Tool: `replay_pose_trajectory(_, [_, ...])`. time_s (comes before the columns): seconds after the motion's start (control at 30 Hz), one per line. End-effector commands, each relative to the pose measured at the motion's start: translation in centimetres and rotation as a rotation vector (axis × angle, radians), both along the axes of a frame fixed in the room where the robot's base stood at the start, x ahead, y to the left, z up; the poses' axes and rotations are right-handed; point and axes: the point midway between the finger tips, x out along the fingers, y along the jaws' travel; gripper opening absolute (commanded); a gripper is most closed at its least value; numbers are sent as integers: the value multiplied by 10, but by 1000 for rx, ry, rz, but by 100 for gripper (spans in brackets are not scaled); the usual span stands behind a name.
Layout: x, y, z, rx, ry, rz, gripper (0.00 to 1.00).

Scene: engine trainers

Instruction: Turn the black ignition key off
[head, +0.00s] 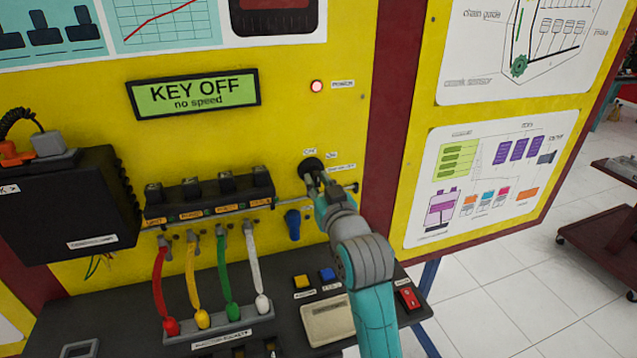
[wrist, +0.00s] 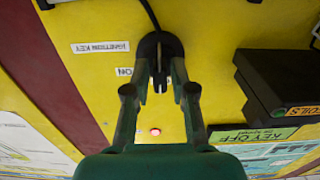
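The black ignition key switch (head: 311,165) is on the yellow panel, right of the row of black connectors. In the wrist view, which is upside down, the round switch (wrist: 160,44) is at top centre, with the key (wrist: 159,78) standing out from it. My gripper (head: 318,186) is at the switch in the head view and partly hides it. In the wrist view, the fingers of my gripper (wrist: 160,66) are apart, one on each side of the key, with a gap visible to each. The green display (head: 193,92) reads "KEY OFF, no speed".
A pinkish lamp (head: 317,86) is above the switch and a blue knob (head: 292,223) below it. Red, yellow, green and white leads hang from the connector row (head: 208,196). Free floor (head: 500,290) is at right.

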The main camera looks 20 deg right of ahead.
Motion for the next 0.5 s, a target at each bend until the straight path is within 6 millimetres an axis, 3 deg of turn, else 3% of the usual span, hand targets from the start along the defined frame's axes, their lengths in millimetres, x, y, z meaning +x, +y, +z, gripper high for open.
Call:
replay_pose_trajectory(0.33, [-1, 0, 0, 1, -1, 0, 40])
replay_pose_trajectory(0.5, [-16, 0, 0, 1, -1, 0, 40])
